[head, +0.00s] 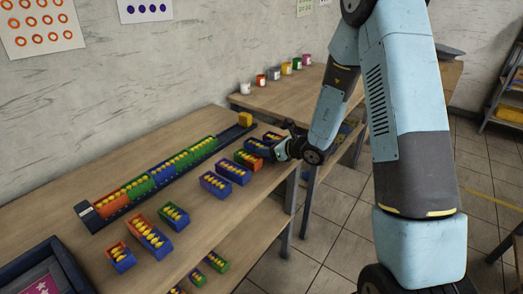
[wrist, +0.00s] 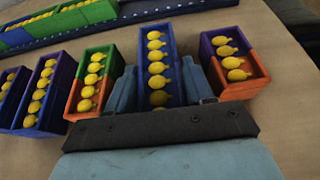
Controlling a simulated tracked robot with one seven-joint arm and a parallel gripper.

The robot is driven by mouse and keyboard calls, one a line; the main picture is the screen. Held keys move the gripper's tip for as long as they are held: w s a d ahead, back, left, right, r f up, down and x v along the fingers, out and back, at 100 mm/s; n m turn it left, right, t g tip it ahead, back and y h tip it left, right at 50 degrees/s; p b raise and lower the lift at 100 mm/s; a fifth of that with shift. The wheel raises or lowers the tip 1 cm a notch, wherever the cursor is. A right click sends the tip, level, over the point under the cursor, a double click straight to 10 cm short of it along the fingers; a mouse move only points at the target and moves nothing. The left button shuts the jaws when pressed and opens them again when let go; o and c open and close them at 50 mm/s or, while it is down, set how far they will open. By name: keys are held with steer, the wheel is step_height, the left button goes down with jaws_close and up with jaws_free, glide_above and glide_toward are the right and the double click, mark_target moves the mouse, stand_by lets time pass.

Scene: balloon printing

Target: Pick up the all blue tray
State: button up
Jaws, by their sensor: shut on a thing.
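The blue tray (wrist: 177,72) holds a row of yellow balloons and stands in the middle of the wrist view. My gripper (wrist: 159,74) has one finger on each side of this tray and is shut on its long walls. In the head view my gripper (head: 283,150) is at the far end of the row of trays, near the table's right edge. There the held tray is partly hidden by the gripper and hard to make out. I cannot tell whether it is clear of the table.
A green and orange tray (wrist: 91,80) stands close on the left, a purple and orange tray (wrist: 236,62) close on the right. More small trays stand along the table (head: 200,235). A long dark rack (head: 165,172) with filled trays lies behind. Paint cups (head: 273,74) stand on the far table.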

steer(key=shift+r, duration=0.55)
step_height(320, 180, up, 2)
steer(key=shift+r, duration=0.15)
steer(key=w+a+r+v, duration=0.1)
steer(key=r+v, duration=0.2)
steer(key=v, duration=1.3)
steer(key=w+d+f+m+t+h, duration=0.2)
steer(key=w+d+f+m+h, duration=0.1)
steer(key=w+d, duration=0.2)
steer(key=w+d+f+m+t+h, duration=0.2)
steer(key=w+d+f+m+h, duration=0.1)
steer(key=w, duration=0.7)
steer(key=d+f+m, duration=0.1)
steer(key=d, duration=0.1)
steer(key=shift+d+t+h, duration=0.3)
